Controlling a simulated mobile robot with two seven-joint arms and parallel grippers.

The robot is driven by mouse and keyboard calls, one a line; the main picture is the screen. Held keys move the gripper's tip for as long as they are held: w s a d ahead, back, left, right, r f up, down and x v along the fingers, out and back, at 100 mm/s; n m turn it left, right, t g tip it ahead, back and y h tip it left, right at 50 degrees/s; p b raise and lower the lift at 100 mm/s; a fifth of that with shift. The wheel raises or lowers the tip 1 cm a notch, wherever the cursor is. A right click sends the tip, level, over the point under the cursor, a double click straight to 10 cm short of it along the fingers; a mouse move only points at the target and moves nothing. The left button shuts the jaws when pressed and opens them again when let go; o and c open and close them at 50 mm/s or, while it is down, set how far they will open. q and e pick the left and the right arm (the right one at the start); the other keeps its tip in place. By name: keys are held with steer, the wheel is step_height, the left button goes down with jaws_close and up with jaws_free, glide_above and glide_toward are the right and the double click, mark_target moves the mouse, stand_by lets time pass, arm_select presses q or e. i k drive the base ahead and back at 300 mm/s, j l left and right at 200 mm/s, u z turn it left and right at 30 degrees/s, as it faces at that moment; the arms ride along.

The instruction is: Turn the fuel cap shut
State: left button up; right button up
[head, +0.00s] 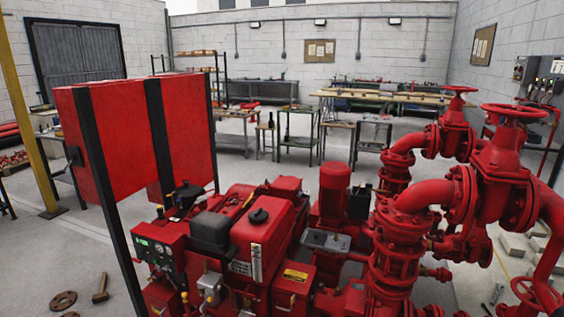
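Neither of my grippers shows in the head view.
A large red panel box (118,130) on black posts stands at the left. A control panel (158,250) is at the pumpset's front left. Red pipes and valve handwheels (514,111) crowd the right. A hammer (101,288) lies on the floor. Workbenches (300,125) stand behind.

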mark_target(259, 215)
steer(key=i+j+z, duration=1.1)
steer(key=i+j, duration=0.1)
steer(key=j, duration=0.05)
